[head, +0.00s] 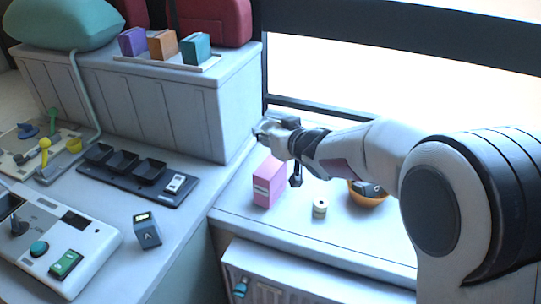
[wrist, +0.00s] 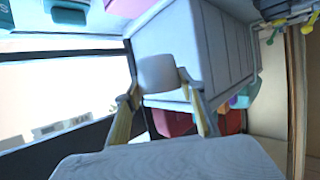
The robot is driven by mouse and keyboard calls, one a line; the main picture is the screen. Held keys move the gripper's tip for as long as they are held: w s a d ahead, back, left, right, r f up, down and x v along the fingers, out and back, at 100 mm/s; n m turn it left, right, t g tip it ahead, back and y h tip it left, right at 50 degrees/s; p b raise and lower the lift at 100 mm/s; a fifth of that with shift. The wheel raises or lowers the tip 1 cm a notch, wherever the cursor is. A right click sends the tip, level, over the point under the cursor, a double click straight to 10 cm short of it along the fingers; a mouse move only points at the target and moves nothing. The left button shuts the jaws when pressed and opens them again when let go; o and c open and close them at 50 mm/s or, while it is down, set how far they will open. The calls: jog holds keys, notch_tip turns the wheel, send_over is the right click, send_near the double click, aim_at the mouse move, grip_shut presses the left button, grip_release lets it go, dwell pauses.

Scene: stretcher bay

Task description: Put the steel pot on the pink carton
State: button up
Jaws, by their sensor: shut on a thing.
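The steel pot (wrist: 157,72) is a small grey, rounded vessel held between the two fingers of my gripper (wrist: 162,98) in the wrist view. In the head view my gripper (head: 270,132) is shut and held in the air beside the end of the long white cabinet, above and near the pink carton; the pot is hard to make out there. The pink carton (head: 267,184) stands upright on the pale counter, with a light label on its front. The pot is apart from the carton. A pink patch shows at the top of the wrist view, probably the carton.
A small pale roll (head: 319,208), a dark stand (head: 296,178) and an orange bowl (head: 369,197) with a dark item in it are right of the carton. The white cabinet (head: 180,105) rises at left. A black tray (head: 135,178) lies on the left counter.

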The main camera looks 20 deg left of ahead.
jog(key=shift+f, duration=2.05)
jog(key=shift+f, duration=0.1)
jog(key=shift+f, duration=1.75)
jog(key=shift+f, duration=0.2)
jog(key=o, duration=1.1)
jog(key=shift+r, duration=0.1)
jog(key=shift+r, duration=0.15)
jog(key=v, duration=1.2)
